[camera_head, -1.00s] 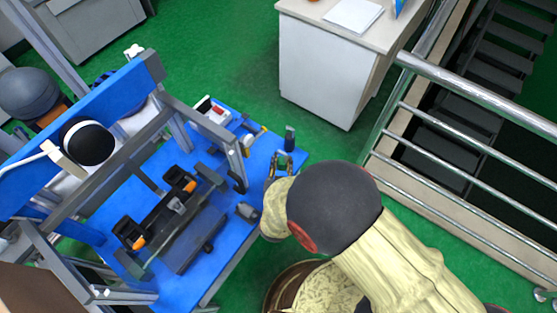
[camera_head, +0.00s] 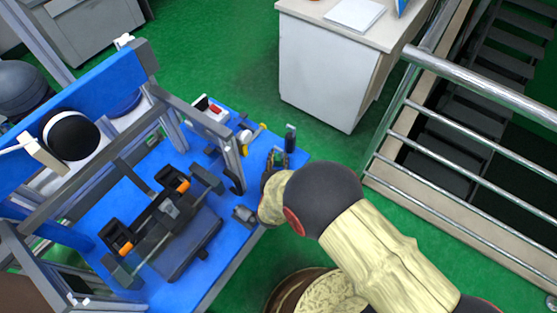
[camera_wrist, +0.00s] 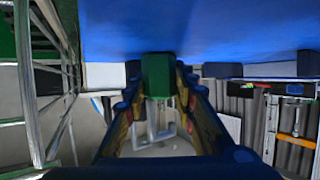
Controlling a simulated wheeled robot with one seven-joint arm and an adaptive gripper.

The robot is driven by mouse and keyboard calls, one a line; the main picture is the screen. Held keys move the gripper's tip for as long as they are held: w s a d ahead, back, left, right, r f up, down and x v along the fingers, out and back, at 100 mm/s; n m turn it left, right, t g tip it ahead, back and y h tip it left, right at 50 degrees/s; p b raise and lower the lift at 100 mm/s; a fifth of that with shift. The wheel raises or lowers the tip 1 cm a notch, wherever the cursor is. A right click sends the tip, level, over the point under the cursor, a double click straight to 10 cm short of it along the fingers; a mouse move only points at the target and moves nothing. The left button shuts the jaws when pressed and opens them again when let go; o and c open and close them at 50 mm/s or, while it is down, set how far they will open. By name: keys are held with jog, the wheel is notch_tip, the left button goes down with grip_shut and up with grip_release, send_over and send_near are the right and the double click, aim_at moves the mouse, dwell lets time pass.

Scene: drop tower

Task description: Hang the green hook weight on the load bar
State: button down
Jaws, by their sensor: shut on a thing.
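The green hook weight (camera_wrist: 157,76) is a green block between my fingers in the wrist view, with a pale metal hook (camera_wrist: 154,128) below it in the picture. My gripper (camera_wrist: 158,88) is shut on the block. In the head view my gripper (camera_head: 278,158) is over the right corner of the blue table, to the right of the grey frame; the weight is hard to make out there. A grey crossbar (camera_head: 195,118) runs along the frame, with a dark hook-shaped part (camera_head: 235,180) near its right end. I cannot tell which bar is the load bar.
The blue table (camera_head: 215,270) carries a dark carriage (camera_head: 190,240) with orange-marked clamps. A dark upright piece (camera_head: 290,138) stands near its right corner, close to my gripper. A white cabinet (camera_head: 325,80) and metal railing (camera_head: 480,95) are beyond, with green floor between.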

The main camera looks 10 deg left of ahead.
aim_at(278, 163)
jog(key=shift+a+r, duration=0.1)
jog(key=shift+r, duration=0.1)
jog(key=shift+f, duration=0.2)
jog(key=c, duration=1.5)
grip_release()
jog(key=shift+o, duration=0.2)
jog(key=p+v, duration=0.3)
jog(key=v, duration=0.4)
jog(key=shift+s+p, duration=0.3)
jog(key=shift+p, duration=0.1)
jog(key=shift+s, duration=0.15)
jog(key=shift+f, duration=0.1)
